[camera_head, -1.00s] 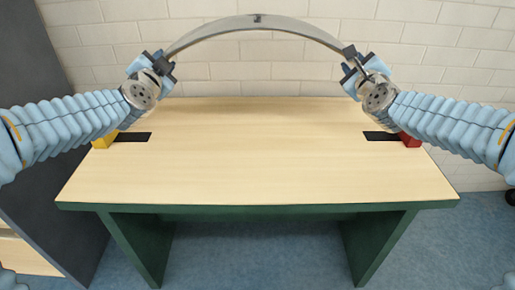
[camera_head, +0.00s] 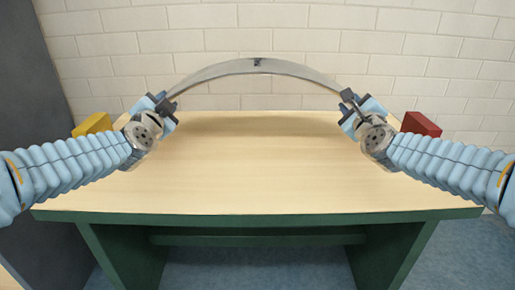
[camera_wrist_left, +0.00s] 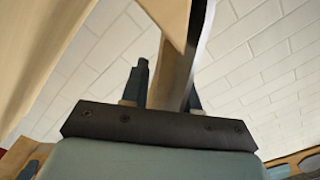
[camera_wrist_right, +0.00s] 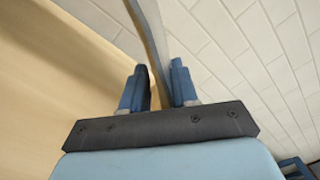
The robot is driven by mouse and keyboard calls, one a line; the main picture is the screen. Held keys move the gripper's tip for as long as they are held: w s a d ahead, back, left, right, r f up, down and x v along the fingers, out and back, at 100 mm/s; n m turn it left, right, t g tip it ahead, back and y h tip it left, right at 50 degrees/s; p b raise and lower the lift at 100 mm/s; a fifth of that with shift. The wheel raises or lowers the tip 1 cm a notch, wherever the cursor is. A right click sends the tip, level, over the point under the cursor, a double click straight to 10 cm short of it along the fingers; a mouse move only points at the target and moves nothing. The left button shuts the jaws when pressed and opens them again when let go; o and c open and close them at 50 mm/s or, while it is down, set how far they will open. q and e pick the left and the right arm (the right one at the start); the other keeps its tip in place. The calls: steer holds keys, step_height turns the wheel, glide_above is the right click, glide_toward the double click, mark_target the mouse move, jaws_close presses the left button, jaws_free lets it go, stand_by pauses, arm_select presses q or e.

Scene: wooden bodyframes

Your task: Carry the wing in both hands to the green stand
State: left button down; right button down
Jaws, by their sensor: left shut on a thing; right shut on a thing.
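The wing (camera_head: 258,67) is a thin grey arch with a small dark mark at its top. It spans between my two grippers above the far part of the table. My left gripper (camera_head: 165,101) is shut on the wing's left end, and the wing also shows between the fingers in the left wrist view (camera_wrist_left: 172,75). My right gripper (camera_head: 349,98) is shut on its right end, seen in the right wrist view (camera_wrist_right: 150,40). The stand (camera_head: 255,165) is a table with a pale wooden top and green edge and legs. The wing is held above it, apart from the top.
A yellow block (camera_head: 92,124) is at the table's far left and a red block (camera_head: 421,124) at its far right, both partly behind my arms. A white brick wall (camera_head: 300,40) stands behind. A dark grey panel (camera_head: 45,110) rises at the left. The tabletop's middle is clear.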

arm_select(q)
steer(key=shift+f, duration=0.1)
arm_select(e)
steer(key=shift+f, duration=0.1)
